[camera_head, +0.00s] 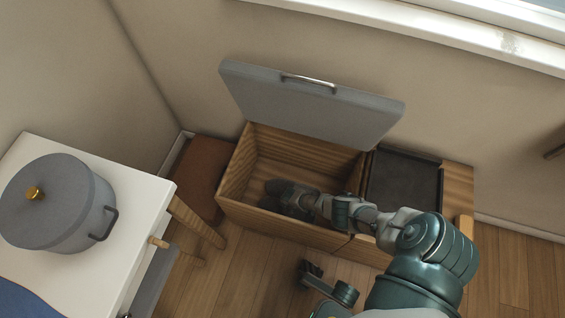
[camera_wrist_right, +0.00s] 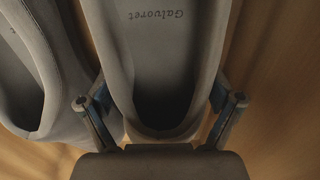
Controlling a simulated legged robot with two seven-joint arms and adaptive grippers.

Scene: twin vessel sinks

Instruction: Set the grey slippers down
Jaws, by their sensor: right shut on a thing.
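The grey slippers (camera_head: 284,196) are inside the open wooden chest, near its front right. In the right wrist view one slipper (camera_wrist_right: 165,60), with lettering on its insole, lies between the fingers of my right gripper (camera_wrist_right: 160,115). The gripper is shut on that slipper near its heel. The other slipper (camera_wrist_right: 35,80) is beside it on the left, outside the fingers. Wood shows around them; whether they touch the chest floor is unclear. My right gripper (camera_head: 308,203) also shows in the head view, reaching into the chest. My left gripper (camera_head: 312,270) is low, outside the chest, its fingers unclear.
The wooden chest (camera_head: 232,180) has its grey lid (camera_head: 310,105) raised against the wall. A dark tray-like top (camera_head: 405,185) adjoins it on the right. A brown box (camera_head: 205,178) stands to its left. A white table (camera_head: 140,190) holds a grey pot (camera_head: 60,205).

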